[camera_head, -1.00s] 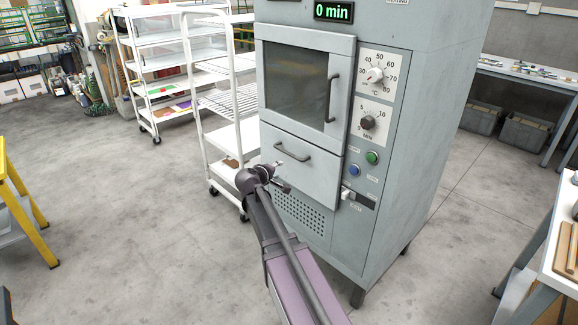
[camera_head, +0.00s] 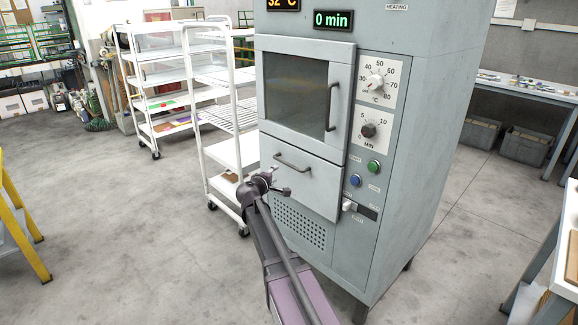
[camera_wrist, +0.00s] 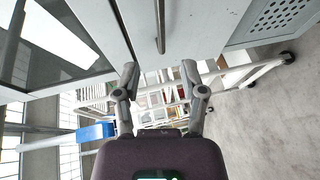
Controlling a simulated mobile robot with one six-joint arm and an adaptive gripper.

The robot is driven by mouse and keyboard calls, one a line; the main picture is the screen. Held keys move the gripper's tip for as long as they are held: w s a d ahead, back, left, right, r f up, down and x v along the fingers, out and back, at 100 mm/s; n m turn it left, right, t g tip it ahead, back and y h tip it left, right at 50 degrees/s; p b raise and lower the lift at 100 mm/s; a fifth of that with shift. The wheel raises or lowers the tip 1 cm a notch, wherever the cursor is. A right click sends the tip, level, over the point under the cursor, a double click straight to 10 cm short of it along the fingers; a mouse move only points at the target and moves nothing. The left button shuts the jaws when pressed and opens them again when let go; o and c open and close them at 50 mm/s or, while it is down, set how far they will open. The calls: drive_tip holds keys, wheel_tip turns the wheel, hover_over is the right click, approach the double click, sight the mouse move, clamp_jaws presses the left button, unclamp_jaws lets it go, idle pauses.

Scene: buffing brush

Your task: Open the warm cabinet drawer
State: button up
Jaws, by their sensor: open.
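The warm cabinet (camera_head: 398,215) is a tall grey unit with a windowed door (camera_head: 300,95) at the top. Below the door is the drawer (camera_head: 318,187), its front flush with the cabinet, with a horizontal bar handle (camera_head: 293,162). My gripper (camera_head: 277,180) is in front of the drawer, just below and left of the handle in the head view. In the wrist view my gripper (camera_wrist: 160,72) is open and empty, fingers spread. The drawer handle (camera_wrist: 160,25) lies ahead, lined up between the fingertips, apart from them.
Dials (camera_head: 375,84) and buttons (camera_head: 374,166) sit right of the door and drawer. A white wire-shelf trolley (camera_head: 228,155) stands close on the cabinet's left. A yellow stand (camera_head: 30,235) is at far left, a workbench (camera_head: 560,275) at right. The floor between is clear.

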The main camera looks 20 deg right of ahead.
sight(287, 164)
drive_tip(key=b+x, duration=0.2)
drive_tip(key=x, duration=1.1)
drive_tip(key=shift+w+d, duration=0.1)
clamp_jaws()
